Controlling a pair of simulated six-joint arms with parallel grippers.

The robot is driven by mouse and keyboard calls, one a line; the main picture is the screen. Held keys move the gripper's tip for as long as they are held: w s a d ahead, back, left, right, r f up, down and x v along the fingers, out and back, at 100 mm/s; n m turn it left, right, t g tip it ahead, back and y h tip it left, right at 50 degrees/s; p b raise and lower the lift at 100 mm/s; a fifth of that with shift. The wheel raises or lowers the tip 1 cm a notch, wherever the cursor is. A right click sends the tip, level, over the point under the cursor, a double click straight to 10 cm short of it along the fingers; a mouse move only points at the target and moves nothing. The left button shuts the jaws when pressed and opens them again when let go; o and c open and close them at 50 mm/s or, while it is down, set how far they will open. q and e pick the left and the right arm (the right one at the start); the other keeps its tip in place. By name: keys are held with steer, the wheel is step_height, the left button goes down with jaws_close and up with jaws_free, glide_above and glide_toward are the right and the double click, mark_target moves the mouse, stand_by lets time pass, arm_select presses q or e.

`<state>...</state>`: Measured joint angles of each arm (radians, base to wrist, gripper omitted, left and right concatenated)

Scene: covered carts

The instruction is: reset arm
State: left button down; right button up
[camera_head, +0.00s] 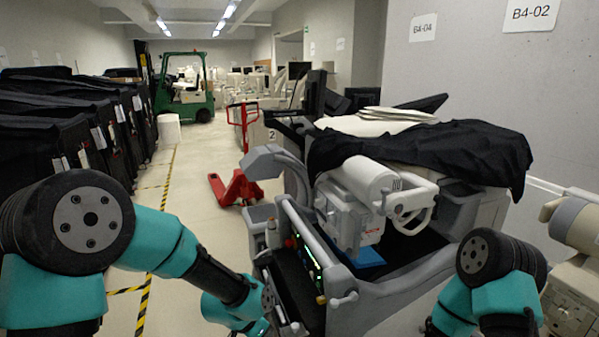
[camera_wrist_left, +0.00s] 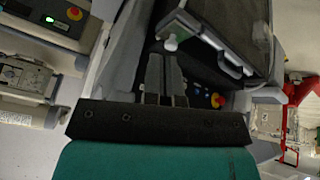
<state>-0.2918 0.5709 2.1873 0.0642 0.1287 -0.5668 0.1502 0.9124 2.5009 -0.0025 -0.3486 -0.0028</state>
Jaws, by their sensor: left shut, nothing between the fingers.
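My left arm (camera_head: 185,250) comes in from the left in the head view and bends down beside the front of a grey covered cart (camera_head: 465,205). In the left wrist view my left gripper (camera_wrist_left: 165,78) is shut and empty, with its dark fingers over the cart's control area. I cannot tell whether the fingers touch the cart. My right arm (camera_head: 490,275) is bent at the lower right of the head view. Its gripper is hidden below the frame.
A black cover (camera_head: 430,147) lies over the cart. A red pallet jack (camera_head: 237,187) and a green forklift (camera_head: 184,88) stand farther back. Black-covered carts (camera_head: 50,125) line the left. Another machine (camera_head: 575,285) stands at the right.

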arm_select(q)
steer(key=s+a+f+n+g, duration=0.1)
steer(key=s+a+f+n, duration=0.4)
steer(key=s+f, duration=0.3)
steer(key=s+a+f+n+g+y, duration=0.1)
steer(key=s+a+f+n, duration=0.4)
steer(key=f, duration=0.9)
steer(key=s+a, duration=0.3)
steer(key=s, duration=0.1)
steer(key=shift+a, duration=0.2)
